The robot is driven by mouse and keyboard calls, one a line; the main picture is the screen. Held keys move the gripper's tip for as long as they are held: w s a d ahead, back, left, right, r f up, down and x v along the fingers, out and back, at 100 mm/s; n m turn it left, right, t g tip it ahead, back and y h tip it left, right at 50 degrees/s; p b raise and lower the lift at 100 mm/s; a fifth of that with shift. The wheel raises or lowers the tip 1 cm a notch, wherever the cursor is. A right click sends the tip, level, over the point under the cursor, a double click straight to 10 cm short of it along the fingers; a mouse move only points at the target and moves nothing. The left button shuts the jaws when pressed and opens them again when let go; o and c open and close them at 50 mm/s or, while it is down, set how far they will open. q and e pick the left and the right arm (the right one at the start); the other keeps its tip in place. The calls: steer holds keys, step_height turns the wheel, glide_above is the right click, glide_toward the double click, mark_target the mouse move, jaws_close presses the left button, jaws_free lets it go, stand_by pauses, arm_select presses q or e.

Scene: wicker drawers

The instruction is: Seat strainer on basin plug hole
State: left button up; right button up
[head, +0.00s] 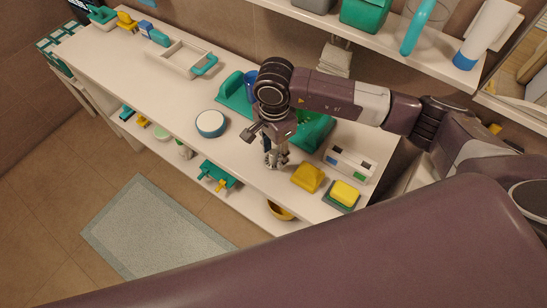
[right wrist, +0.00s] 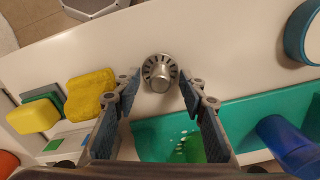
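The strainer (right wrist: 160,72) is a round silver metal piece with slots around its rim and a raised knob. It rests on the white counter. In the head view my right gripper (head: 270,150) points down at the counter and mostly covers it. In the right wrist view my right gripper (right wrist: 159,86) is open, its fingers on either side of the strainer with gaps between. The teal basin (right wrist: 232,118) lies beside the strainer; the head view also shows the basin (head: 318,132), partly hidden by my arm. I cannot make out its plug hole clearly. My left gripper is out of view.
A blue cup (head: 251,80) stands in the teal part by my wrist. A round teal-sided pot (head: 210,123) is left of my gripper. Shelves hang above.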

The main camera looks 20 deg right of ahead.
jaws_close()
